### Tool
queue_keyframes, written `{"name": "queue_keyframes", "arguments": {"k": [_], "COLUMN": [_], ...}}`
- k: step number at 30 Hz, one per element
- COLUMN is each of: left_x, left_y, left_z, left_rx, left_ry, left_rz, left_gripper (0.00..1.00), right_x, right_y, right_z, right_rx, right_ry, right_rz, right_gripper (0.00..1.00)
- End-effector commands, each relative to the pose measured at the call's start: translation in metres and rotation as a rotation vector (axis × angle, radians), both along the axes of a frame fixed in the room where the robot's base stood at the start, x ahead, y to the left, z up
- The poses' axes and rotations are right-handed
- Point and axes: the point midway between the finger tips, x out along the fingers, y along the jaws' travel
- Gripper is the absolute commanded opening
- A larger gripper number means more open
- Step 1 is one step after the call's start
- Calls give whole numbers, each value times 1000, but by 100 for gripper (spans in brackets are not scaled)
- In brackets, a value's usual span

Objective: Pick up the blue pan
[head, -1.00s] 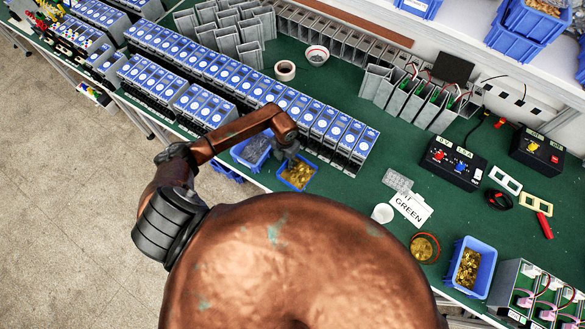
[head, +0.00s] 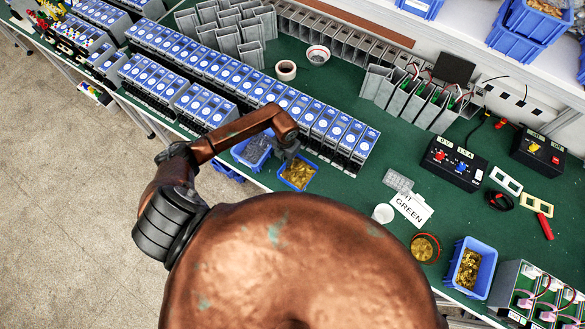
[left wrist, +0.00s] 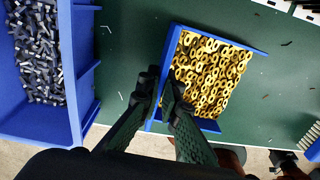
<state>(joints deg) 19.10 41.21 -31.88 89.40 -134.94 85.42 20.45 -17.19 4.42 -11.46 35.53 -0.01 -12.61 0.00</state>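The blue pan (head: 283,179) full of gold-coloured parts is near the front edge of the green bench in the head view. It also shows in the left wrist view, its rim (left wrist: 232,43) turned at an angle. My left gripper (left wrist: 160,90) has one finger outside and one inside the pan's left wall, with the wall pinched between the tips. In the head view my left gripper (head: 289,153) is at the pan's upper edge, partly hidden by the wrist. I cannot tell whether the pan is clear of the bench. My right gripper is not in view.
A blue bin of grey parts (head: 253,152) stands close to the left of the pan. Rows of blue-fronted modules (head: 325,120) stand just behind.

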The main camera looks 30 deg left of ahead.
Motion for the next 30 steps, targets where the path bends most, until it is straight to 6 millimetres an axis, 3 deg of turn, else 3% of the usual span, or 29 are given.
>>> {"name": "queue_keyframes", "arguments": {"k": [14, 22, 30], "left_x": [1, 1, -17], "left_y": [0, 1, -13], "left_z": [9, 31, 57], "left_rx": [-1, 2, 0], "left_ry": [-3, -3, -3], "left_rz": [-1, -1, -3], "left_gripper": [0, 0, 0], "right_x": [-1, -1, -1], "right_y": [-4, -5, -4], "right_z": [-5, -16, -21], "right_rx": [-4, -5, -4], "right_ry": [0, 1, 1], "right_rz": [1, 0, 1], "right_gripper": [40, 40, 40]}}
